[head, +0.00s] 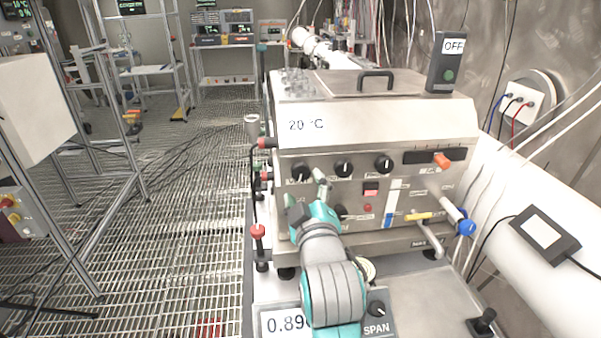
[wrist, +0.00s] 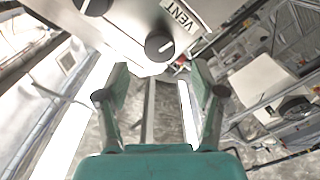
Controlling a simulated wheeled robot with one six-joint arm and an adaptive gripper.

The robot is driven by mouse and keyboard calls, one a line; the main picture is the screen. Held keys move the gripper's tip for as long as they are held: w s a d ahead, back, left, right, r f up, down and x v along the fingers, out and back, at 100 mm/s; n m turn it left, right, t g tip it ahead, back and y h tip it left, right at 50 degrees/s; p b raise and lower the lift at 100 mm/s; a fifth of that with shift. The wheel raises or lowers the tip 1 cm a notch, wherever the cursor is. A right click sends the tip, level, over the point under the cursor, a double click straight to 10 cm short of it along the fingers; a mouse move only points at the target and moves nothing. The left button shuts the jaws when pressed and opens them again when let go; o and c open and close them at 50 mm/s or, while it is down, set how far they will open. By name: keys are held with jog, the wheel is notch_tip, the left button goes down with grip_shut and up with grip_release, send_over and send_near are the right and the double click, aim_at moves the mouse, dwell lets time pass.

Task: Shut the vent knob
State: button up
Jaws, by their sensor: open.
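The vent knob (wrist: 159,46) is a round dark knob on the panel, beside a label reading VENT. In the head view the vent knob (head: 299,172) is the leftmost of the black knobs on the front of the steel unit (head: 370,122). My gripper (wrist: 160,74) is open, with its two fingers apart and nothing between them. The knob appears just beyond the fingertips, roughly midway between them, and I see no contact. In the head view my gripper (head: 307,190) is in front of the panel, just below and right of the knob. The knob's label is partly hidden there.
Two more black knobs, a middle one (head: 344,168) and a right one (head: 383,163), sit in the same row. A red switch (head: 371,188) is below them. The grating floor (head: 190,200) is open to the left.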

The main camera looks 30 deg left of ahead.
aim_at(301, 174)
jog(key=x, duration=0.6)
jog(key=shift+w+a, duration=0.2)
jog(key=shift+w, duration=0.1)
jog(key=c, duration=1.1)
